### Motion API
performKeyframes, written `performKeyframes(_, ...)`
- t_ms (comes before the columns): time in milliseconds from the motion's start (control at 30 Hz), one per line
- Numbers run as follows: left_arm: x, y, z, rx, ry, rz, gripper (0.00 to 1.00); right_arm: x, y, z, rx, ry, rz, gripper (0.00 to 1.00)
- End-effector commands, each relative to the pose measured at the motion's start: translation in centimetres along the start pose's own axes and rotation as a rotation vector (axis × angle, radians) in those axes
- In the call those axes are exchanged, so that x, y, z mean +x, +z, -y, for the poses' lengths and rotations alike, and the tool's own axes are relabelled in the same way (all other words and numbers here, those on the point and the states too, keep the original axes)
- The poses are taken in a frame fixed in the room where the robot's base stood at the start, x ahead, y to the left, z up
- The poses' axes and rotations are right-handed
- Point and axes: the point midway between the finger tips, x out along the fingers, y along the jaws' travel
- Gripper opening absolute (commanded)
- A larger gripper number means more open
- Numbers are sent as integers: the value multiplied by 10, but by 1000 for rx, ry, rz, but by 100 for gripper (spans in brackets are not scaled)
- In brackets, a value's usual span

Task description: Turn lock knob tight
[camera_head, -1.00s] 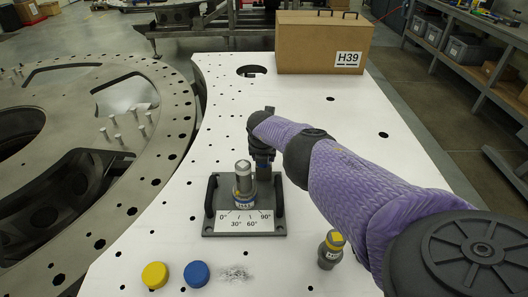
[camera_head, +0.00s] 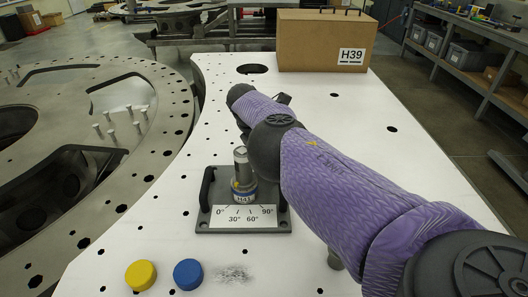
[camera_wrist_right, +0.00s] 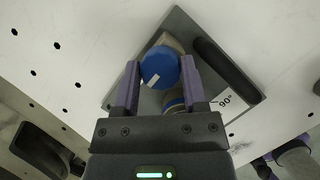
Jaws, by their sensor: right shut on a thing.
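In the right wrist view, the blue lock knob (camera_wrist_right: 158,66) with a white mark on its face sits between the two purple fingers of my right gripper (camera_wrist_right: 160,64), which is shut on it. The knob belongs to a grey fixture (camera_head: 204,226) with a white angle scale (camera_head: 245,217) reading 0° to 90°. In the head view my right arm hides the knob and gripper. My left gripper is in neither view.
A cardboard box (camera_head: 310,42) stands at the back. A large holed ring plate (camera_head: 150,160) is at left.

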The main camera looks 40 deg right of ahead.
Motion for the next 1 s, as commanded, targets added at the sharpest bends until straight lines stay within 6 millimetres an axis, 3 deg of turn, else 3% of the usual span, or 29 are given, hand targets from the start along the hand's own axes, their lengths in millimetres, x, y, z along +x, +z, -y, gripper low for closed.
performKeyframes(567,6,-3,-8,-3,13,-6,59,0,-1,0,25,-11,-2,0)
performKeyframes(600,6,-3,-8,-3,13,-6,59,0,-1,0,25,-11,-2,61)
performKeyframes(700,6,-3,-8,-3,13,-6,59,0,0,0,24,-11,-1,82)
performKeyframes(767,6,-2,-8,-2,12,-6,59,0,0,0,24,-11,-1,90)
performKeyframes(1000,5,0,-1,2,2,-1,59,-1,0,0,24,-10,-1,90)
